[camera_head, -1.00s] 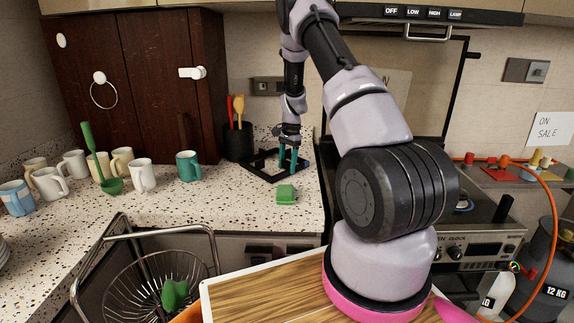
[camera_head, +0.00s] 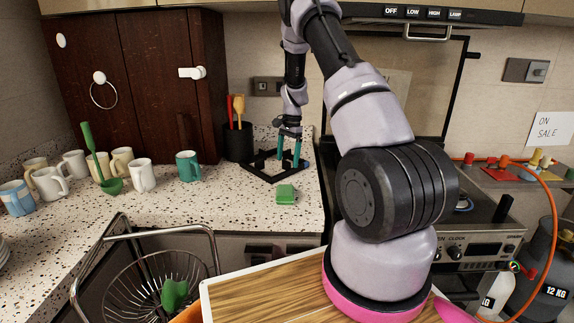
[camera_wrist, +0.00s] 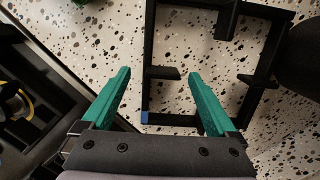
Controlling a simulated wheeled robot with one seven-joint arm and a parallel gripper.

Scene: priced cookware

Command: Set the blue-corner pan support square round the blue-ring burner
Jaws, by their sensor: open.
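The pan support (camera_head: 262,172) is a black square frame with inward prongs. It lies on the speckled counter at the back, beside the stove. In the wrist view the support (camera_wrist: 148,60) shows its blue corner near the bottom left, between my fingers in the picture. My gripper (camera_head: 289,160) has teal fingers, open and apart, over the support; in the wrist view the gripper (camera_wrist: 160,82) holds nothing.
A green sponge-like block (camera_head: 286,194) lies in front of the support. A utensil pot (camera_head: 238,142) stands behind it to the left. A teal mug (camera_head: 188,166) and several pale mugs stand farther left. A sink with a wire basket (camera_head: 150,285) is in front.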

